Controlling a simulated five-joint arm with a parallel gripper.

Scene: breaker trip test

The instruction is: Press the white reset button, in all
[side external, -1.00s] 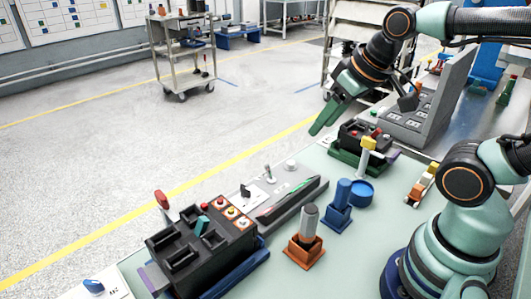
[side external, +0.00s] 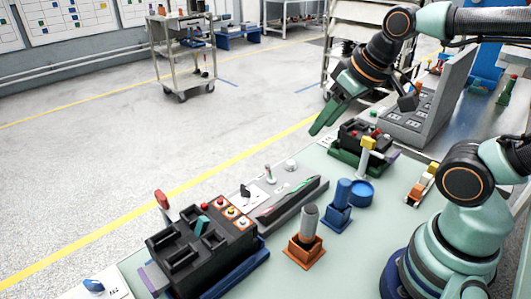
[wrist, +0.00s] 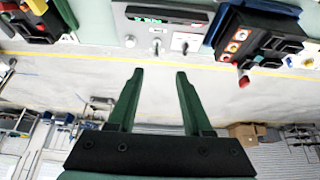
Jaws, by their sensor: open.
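The white reset button (side external: 291,164) is a small round knob on a grey panel (side external: 312,186) in the middle of the bench. It also shows in the wrist view (wrist: 130,41), at the left end of a row with a small lever switch (wrist: 157,46) and a dark knob (wrist: 185,46). My gripper (side external: 319,122) is open and empty, above and beyond the button in the side view. In the wrist view my two green fingers (wrist: 160,73) are apart, and the button lies beyond their tips, slightly left. Nothing touches the button.
A black breaker unit (side external: 190,250) with coloured buttons and a red lever (side external: 162,199) stands left of the panel. Another black unit on a green base (side external: 350,155) is to the right. Orange (side external: 305,253) and blue (side external: 337,215) holders stand in front.

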